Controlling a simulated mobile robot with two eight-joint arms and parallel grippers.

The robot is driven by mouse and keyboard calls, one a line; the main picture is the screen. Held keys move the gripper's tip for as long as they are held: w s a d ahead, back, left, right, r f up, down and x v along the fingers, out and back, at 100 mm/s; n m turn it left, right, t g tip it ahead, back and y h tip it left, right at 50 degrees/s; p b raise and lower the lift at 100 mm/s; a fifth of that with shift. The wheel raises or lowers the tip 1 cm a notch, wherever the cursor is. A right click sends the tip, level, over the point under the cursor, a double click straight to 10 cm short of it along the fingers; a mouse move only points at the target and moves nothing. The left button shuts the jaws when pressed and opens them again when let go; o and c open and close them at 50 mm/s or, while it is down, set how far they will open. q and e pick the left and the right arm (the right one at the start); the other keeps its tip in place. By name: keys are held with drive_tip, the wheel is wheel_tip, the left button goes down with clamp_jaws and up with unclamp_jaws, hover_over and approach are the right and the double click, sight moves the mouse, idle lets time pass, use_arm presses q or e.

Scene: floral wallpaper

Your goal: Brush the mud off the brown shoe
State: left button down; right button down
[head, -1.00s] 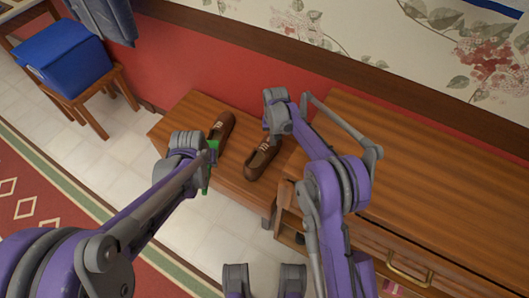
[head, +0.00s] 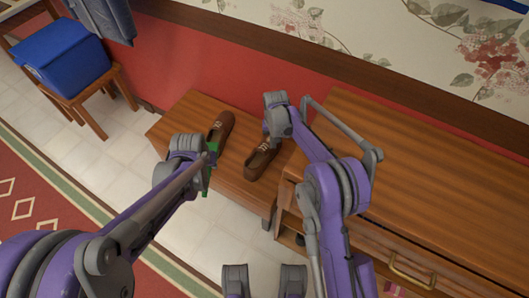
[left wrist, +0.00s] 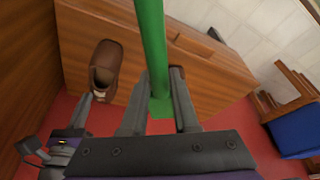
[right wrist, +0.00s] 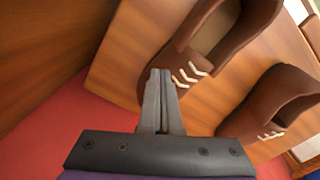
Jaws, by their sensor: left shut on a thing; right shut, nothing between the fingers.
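Two brown shoes with pale laces stand on a low wooden bench (head: 185,112). The right-hand shoe (head: 260,161) also shows in the left wrist view (left wrist: 106,67) and, close up, in the right wrist view (right wrist: 185,62). The left-hand shoe (head: 222,128) is behind it in the right wrist view (right wrist: 281,94). My left gripper (head: 210,156) is shut on a green brush (left wrist: 150,45) beside the left-hand shoe; the bristles are not clear. My right gripper (right wrist: 161,75) is shut and empty at the right-hand shoe's toe. I cannot tell whether it touches. No mud is distinguishable.
A wooden cabinet (head: 430,165) with a brass-handled drawer stands right of the bench. A red wall (head: 200,65) runs behind. A stool (head: 88,113) with a blue box (head: 65,55) is at left.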

sight(273, 150)
use_arm(q)
drive_tip(key=shift+f+b, duration=0.3)
drive_tip(key=shift+f, duration=0.1)
use_arm(e)
drive_tip(key=shift+f, duration=0.45)
use_arm(q)
drive_tip(key=shift+r, duration=0.1)
